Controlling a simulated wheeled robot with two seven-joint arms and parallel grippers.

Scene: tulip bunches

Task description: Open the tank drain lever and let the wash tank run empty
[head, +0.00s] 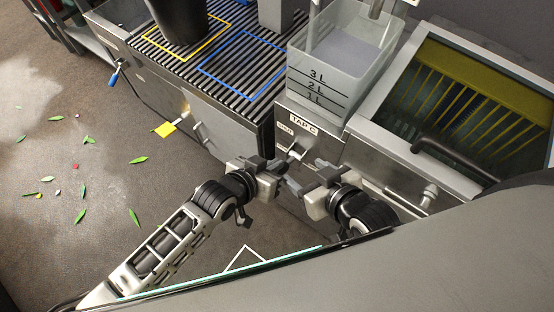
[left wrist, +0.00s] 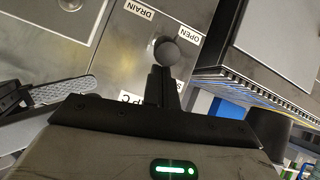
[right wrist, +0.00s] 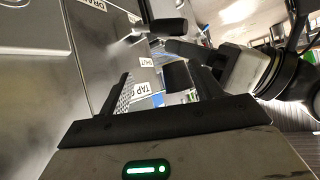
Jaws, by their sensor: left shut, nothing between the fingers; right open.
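My right gripper (head: 311,178) is open and empty, just right of the left one. A translucent tank (head: 318,97) marked 1L to 3L stands above the lever. I cannot tell its liquid level.
A basin (head: 393,100) with a yellow rack lies at right, with a black bar (head: 450,158) in front. A ribbed drainboard (head: 262,100) and a dark bucket (head: 182,18) are at left. Leaves litter the floor.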

